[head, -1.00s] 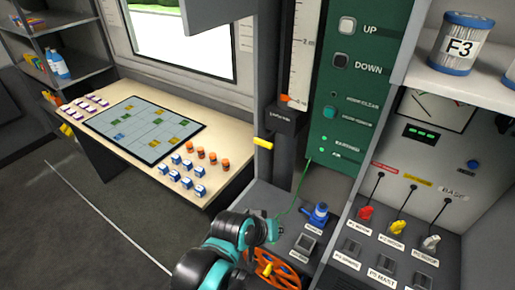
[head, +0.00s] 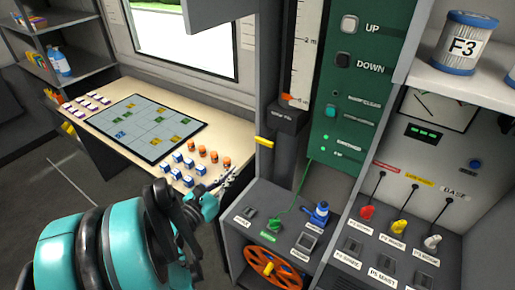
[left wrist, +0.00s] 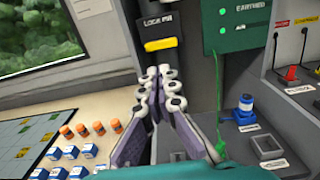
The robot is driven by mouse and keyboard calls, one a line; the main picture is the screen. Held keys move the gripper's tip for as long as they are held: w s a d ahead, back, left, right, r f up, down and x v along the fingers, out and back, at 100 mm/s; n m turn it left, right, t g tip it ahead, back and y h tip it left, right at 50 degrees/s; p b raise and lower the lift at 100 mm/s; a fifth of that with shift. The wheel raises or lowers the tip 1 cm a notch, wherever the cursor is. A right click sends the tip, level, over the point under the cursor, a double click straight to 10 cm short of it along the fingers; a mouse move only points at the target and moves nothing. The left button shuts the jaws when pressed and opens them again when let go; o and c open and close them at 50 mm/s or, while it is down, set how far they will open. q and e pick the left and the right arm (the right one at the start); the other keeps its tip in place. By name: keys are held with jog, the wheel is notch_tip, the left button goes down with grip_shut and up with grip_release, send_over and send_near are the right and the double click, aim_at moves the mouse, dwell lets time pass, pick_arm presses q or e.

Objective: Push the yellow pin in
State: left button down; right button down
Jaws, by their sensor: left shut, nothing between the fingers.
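In the left wrist view the yellow pin (left wrist: 160,44) lies across a dark block, under a label reading LOCK PIN. My left gripper (head: 230,174) is below and left of the pin in the head view, apart from it. In the left wrist view my left gripper (left wrist: 162,72) has its fingertips together with nothing between them, just below the pin in the picture. My right gripper is not in view.
The desk with a map board (head: 145,128) and several small blocks is at the left. Right of my gripper are a console with a green plug and cable (head: 274,224), a blue fitting (head: 320,213) and an orange reel (head: 272,270). The green panel (head: 345,100) stands behind.

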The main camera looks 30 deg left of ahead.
aim_at(263, 143)
pick_arm(q)
jog(key=shift+w, duration=0.1)
jog(key=w, duration=0.4)
jog(key=w+b, duration=0.1)
jog(key=w, duration=0.4)
jog(key=w+b, duration=0.1)
jog(key=w, duration=0.4)
jog(key=shift+d, duration=0.3)
jog(key=w, duration=0.4)
jog(key=shift+w+d+b, duration=0.1)
jog(key=shift+w+b, duration=0.15)
jog(key=shift+b, duration=0.05)
jog(key=shift+s, duration=0.15)
